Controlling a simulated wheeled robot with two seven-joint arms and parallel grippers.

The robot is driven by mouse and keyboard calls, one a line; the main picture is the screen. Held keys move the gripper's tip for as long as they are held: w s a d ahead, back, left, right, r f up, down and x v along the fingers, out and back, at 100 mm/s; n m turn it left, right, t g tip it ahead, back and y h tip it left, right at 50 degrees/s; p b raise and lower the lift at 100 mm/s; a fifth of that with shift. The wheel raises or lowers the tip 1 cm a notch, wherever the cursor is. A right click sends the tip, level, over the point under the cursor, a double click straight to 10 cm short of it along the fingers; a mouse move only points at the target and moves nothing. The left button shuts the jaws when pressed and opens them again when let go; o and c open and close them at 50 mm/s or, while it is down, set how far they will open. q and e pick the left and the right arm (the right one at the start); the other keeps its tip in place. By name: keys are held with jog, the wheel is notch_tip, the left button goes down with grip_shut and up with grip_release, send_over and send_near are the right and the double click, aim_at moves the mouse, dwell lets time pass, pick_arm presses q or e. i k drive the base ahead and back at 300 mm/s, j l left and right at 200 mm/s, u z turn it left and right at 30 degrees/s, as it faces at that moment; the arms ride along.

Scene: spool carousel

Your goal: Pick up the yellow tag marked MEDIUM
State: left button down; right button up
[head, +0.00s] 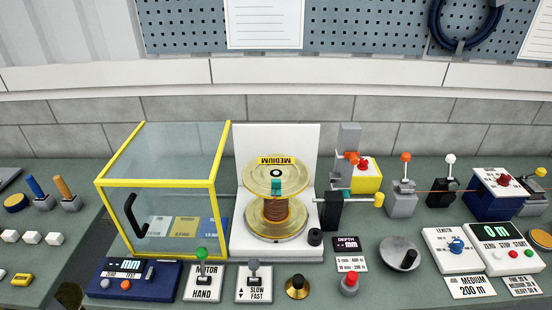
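A yellow label reading MEDIUM (277,161) shows at the back of the top flange of the yellow spool (262,180), its letters turned upside down. The spool stands upright with reddish-brown wire around its core, in front of a white back panel (305,145). A small yellow piece (22,280) with a dark mark lies at the lower left on the side bench; its marking is too small to read. Neither of my grippers is in view.
A yellow-framed clear guard box (165,182) with a black handle stands left of the spool; white, yellow and blue panels show through it. Levers, knobs and the dark blue counter (133,278) line the front.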

aim_at(20, 279)
jog(key=u, duration=2)
